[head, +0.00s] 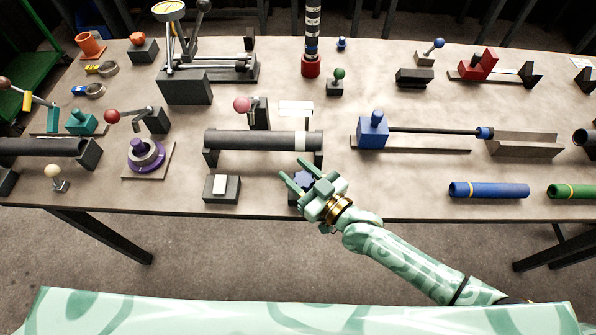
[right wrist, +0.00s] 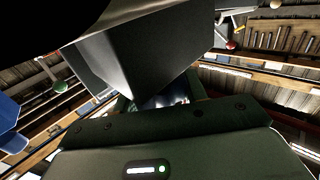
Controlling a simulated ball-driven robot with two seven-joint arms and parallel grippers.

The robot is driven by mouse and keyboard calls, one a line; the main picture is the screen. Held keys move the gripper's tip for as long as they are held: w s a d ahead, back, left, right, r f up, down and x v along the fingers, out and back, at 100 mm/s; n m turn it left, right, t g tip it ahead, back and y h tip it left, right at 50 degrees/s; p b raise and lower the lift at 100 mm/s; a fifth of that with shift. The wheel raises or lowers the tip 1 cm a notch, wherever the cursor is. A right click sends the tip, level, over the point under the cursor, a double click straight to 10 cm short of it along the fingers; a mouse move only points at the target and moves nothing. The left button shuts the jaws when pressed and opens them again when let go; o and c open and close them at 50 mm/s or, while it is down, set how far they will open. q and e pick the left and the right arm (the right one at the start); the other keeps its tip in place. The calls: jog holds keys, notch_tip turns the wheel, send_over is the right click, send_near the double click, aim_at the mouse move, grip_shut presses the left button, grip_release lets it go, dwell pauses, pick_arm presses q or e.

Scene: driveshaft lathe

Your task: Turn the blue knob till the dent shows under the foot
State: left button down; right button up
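The blue knob (head: 304,178) is a small dark blue lobed piece on a dark block at the table's front edge. Behind it a dark grey shaft (head: 250,140) with a white band lies level in a dark cradle (head: 211,157). No dent shows on the side facing me. A pink-balled lever stand (head: 259,112) is behind the shaft; I cannot tell which part is the foot. My right gripper (head: 296,175) is at the knob, its fingers apart on either side. Whether they touch it is unclear. The right wrist view shows a large dark block above the fingers. My left gripper is not in view.
A block with a white top (head: 221,187) stands left of the knob. A blue slide fixture (head: 373,132) is to the right, with a blue tube (head: 488,190) at the front right. A purple ring stand (head: 146,155) is at left.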

jog(key=shift+r+m+t+h+p, duration=0.25)
jog(key=shift+m+t+h+p, duration=0.3)
jog(key=shift+p, duration=0.3)
jog(key=shift+m+t+h+p, duration=0.25)
jog(key=shift+h+p, duration=0.05)
jog(key=shift+h, duration=0.15)
jog(key=shift+w+d+f+m+t+h, duration=0.1)
jog(key=shift+f+m+t+h, duration=0.1)
jog(key=shift+m+t+h, duration=0.15)
jog(key=o, duration=1)
jog(key=p+v, duration=0.1)
jog(key=v, duration=1.5)
jog(key=shift+d+p, duration=0.15)
jog(key=shift+p, duration=0.15)
